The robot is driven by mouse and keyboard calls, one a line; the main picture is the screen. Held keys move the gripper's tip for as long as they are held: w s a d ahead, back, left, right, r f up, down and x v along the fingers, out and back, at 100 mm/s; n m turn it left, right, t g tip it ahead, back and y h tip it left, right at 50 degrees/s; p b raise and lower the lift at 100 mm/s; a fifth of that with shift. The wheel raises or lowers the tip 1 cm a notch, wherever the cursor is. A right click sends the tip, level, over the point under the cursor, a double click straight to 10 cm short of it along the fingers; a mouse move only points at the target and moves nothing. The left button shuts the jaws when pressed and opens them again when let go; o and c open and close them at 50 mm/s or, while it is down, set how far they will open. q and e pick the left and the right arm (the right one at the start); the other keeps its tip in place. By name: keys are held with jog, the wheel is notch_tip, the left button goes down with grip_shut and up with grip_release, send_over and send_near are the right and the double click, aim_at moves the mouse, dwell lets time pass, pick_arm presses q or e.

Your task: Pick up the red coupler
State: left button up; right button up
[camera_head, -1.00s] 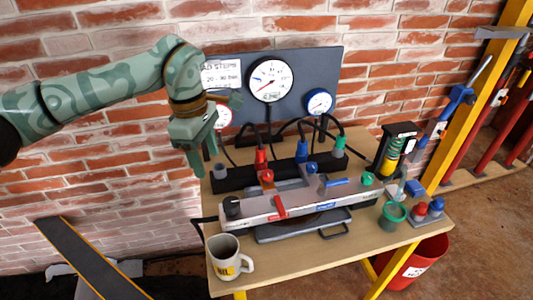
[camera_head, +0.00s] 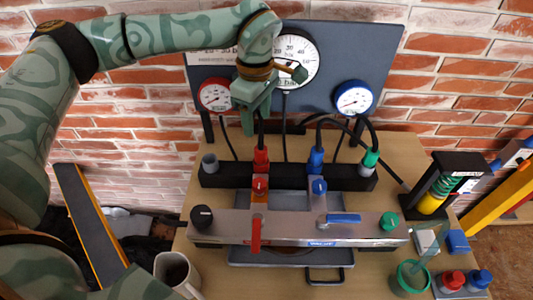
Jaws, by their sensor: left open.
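The red coupler (camera_head: 261,160) stands upright in the black rack (camera_head: 232,176) at the back of the table, with a dark hose rising from its top. My left gripper (camera_head: 256,118) is open and empty, pointing down. In the picture it lies just above the red coupler, in front of the gauge panel, and hides part of the hose. How far its fingertips are from the coupler is hard to tell. My right gripper is not in view.
A blue coupler (camera_head: 315,160) and a green coupler (camera_head: 370,158) stand in the rack to the right. In front, the metal manifold (camera_head: 290,228) has a red port (camera_head: 260,185) and a red lever (camera_head: 255,235). A mug (camera_head: 177,272) stands front left.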

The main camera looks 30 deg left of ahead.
aim_at(261, 143)
pick_arm(q)
jog(key=f+b, duration=0.1)
jog(key=f, duration=0.5)
jog(key=shift+w, duration=0.2)
jog(key=shift+s+f+b, duration=0.1)
jog(key=shift+f+b, duration=0.2)
jog(key=shift+f, duration=0.1)
jog(key=f, duration=0.1)
jog(key=f+b, duration=0.1)
jog(key=f, duration=0.1)
jog(key=f+b, duration=0.1)
jog(key=f, duration=0.1)
jog(key=shift+d+f, duration=0.1)
jog(key=shift+d, duration=0.3)
jog(key=shift+c, duration=0.3)
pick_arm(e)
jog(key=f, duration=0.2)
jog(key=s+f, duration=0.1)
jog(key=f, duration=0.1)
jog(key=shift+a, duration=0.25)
pick_arm(q)
jog(key=c, duration=1)
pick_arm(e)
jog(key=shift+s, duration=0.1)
pick_arm(q)
jog(key=shift+r, duration=0.25)
